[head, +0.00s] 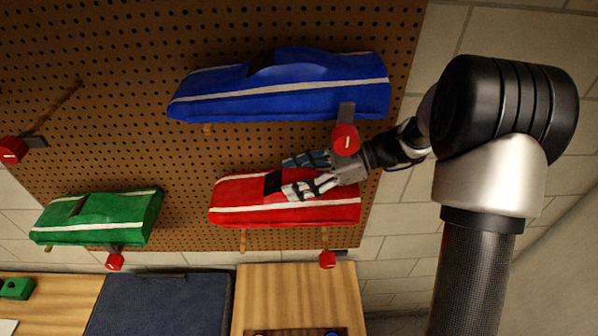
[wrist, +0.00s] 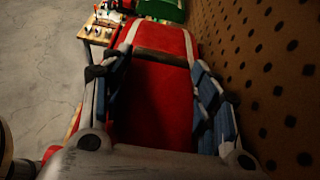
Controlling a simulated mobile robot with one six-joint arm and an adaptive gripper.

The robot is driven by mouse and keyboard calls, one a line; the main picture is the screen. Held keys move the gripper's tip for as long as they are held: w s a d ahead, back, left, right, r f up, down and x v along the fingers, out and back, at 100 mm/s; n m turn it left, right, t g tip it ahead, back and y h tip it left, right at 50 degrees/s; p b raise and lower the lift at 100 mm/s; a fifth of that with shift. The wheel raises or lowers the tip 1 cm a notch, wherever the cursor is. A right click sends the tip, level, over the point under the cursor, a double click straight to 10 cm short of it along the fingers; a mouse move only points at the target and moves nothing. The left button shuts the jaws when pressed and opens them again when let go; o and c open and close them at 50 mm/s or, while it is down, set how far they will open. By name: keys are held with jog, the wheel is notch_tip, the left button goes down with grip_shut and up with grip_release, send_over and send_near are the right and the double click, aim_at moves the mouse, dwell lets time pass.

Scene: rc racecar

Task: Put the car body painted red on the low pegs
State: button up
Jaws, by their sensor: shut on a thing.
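The red car body (head: 285,211), with a white stripe, is level in front of the lower right of the pegboard. Two low pegs, a left one (head: 243,241) and a right one (head: 325,238), show just under its bottom edge. I cannot tell whether it rests on them. My gripper (head: 306,174) comes in from the right and is shut on the red body near its cabin. In the wrist view the fingers (wrist: 158,100) lie along both sides of the red body (wrist: 155,105). Its far underside is hidden.
A blue car body (head: 290,88) hangs just above my gripper, with a red-ended stop (head: 344,139) close to my wrist. A green car body (head: 100,217) is at the left. A red-ended peg (head: 12,149) is bare at the far left. A wooden bench (head: 290,290) stands below.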

jog(key=shift+s+f+b, duration=0.2)
jog(key=shift+f+b, duration=0.35)
jog(key=shift+f, duration=0.2)
jog(key=shift+f+b, duration=1.85)
jog(key=shift+f, duration=0.55)
jog(key=shift+f+b, duration=0.35)
jog(key=shift+f, duration=0.2)
jog(key=o, duration=1.3)
jog(key=shift+w, duration=0.1)
